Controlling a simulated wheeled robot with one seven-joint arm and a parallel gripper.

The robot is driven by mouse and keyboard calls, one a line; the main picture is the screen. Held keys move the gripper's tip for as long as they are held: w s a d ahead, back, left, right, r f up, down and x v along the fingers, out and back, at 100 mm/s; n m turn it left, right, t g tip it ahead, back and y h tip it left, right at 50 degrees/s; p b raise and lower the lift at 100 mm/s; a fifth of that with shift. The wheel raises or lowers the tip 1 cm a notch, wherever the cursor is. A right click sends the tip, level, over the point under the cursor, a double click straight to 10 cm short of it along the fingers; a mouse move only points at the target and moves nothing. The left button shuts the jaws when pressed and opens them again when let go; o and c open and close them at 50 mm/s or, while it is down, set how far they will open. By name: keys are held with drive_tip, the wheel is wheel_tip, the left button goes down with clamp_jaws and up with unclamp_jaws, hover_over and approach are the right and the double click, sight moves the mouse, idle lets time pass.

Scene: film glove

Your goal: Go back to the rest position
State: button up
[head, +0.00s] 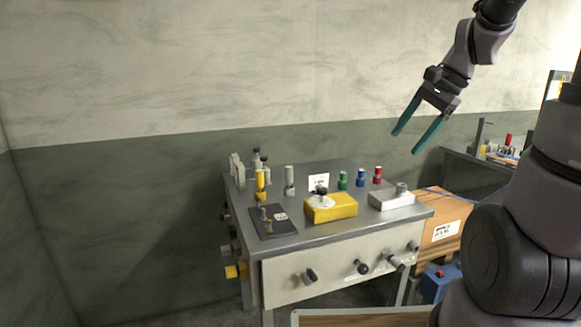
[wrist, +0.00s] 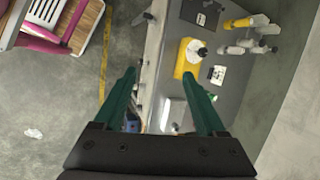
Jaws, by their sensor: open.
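My gripper (head: 414,141) is in the air in the head view, above and behind the right part of the metal table (head: 310,236). Its two teal fingers point down and to the left, spread apart with nothing between them. In the wrist view my gripper (wrist: 163,78) also shows open fingers, with the table edge and floor far below. My arm comes down from the top right of the head view.
The table holds a yellow box (head: 331,207), a dark plate (head: 268,224), a grey block (head: 391,199) and several coloured knobs. A cardboard box (head: 440,221) stands right of it. Bare wall lies behind. A pink-framed piece (wrist: 62,25) stands on the floor.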

drive_tip(key=s+a+r+n+t+h, duration=0.2)
drive_tip(key=s+r+n+t, duration=0.2)
drive_tip(key=s+r+n, duration=0.3)
drive_tip(key=s+n, duration=0.1)
drive_tip(key=s, duration=0.2)
drive_tip(key=shift+s+a+r+t+h, duration=0.25)
drive_tip(key=shift+r+t+h, duration=0.05)
drive_tip(key=shift+t+h, duration=0.1)
